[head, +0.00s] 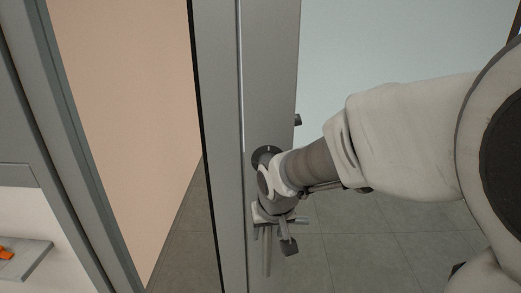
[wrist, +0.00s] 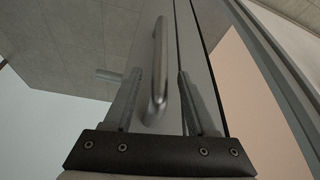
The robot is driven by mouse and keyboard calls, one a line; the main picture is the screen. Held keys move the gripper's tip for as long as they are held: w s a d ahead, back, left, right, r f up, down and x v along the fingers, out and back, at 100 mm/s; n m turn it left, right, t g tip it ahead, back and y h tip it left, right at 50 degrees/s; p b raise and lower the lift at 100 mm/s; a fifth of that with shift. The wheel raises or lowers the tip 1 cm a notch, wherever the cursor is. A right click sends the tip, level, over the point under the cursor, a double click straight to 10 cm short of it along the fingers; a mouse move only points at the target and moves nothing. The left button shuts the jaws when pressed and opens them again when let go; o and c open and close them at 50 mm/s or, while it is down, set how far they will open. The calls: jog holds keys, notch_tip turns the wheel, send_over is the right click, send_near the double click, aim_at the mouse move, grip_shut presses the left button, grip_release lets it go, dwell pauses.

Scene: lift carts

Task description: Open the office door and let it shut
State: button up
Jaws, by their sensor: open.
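The office door (head: 222,130) is a grey-framed leaf with a pale pane on its right. It stands ajar, with an open gap between its dark-edged left side and the grey door frame (head: 92,170). My gripper (head: 274,238) is at the leaf just below this plate, pointing down. In the wrist view, a shiny metal handle (wrist: 159,62) shows between the two spread fingers of my gripper (wrist: 160,90). The fingers are open, and I cannot tell whether either touches the handle. My wrist hides part of the handle in the head view.
A pinkish wall (head: 130,90) and grey tiled floor (head: 180,255) show through the gap. A small shelf (head: 25,262) with an orange object (head: 6,253) is at the lower left. More tiled floor lies right of the leaf, below my arm.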

jog(key=shift+x, duration=1.7)
jog(key=shift+c, duration=0.2)
grip_shut()
